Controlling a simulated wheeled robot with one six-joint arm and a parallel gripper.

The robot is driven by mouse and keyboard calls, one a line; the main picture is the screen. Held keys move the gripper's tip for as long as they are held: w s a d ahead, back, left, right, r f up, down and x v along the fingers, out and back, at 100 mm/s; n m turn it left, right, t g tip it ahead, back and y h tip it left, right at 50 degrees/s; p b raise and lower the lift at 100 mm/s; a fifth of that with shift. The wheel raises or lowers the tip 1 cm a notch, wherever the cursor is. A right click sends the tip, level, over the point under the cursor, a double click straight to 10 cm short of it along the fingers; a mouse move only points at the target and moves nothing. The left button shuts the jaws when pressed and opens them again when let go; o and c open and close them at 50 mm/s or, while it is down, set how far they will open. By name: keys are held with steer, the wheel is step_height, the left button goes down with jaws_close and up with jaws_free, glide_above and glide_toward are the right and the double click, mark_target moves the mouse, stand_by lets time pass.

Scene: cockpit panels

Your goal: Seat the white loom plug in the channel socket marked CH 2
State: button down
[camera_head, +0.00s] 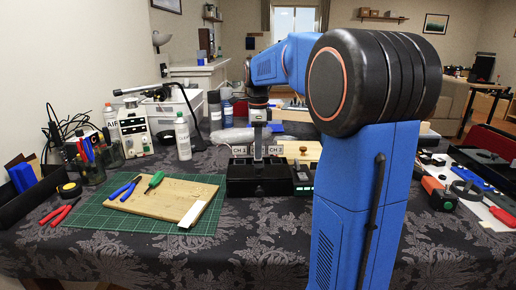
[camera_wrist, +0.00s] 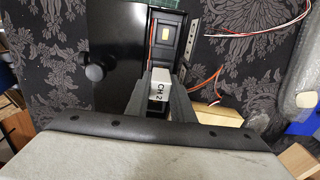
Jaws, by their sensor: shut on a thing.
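My gripper (camera_wrist: 160,92) points down over the black socket housing (camera_head: 240,186) in the head view. Its fingers are shut on a white block, which I take to be the white loom plug (camera_wrist: 160,76). The letters CH 2 show between the fingers in the wrist view; I cannot tell whether they are on the plug or on a plate behind it. A dark slot with a small pale piece lies ahead of the fingers. White CH plates (camera_head: 240,150) stand at the back of the housing. The plug's lower end and its contact with a socket are hidden.
Loose red and white wires (camera_wrist: 262,26) and orange wires (camera_wrist: 210,84) lie beside the housing. A black knob (camera_wrist: 95,73) sits on its left. A wooden board (camera_head: 158,196) with pliers and a screwdriver lies on the green mat (camera_head: 92,213) to the left.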

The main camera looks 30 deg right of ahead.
steer(key=shift+f, duration=1.05)
steer(key=c, duration=1.5)
jaws_free()
steer(key=shift+o, duration=0.2)
step_height(320, 180, up, 17)
steer(key=shift+r, duration=0.15)
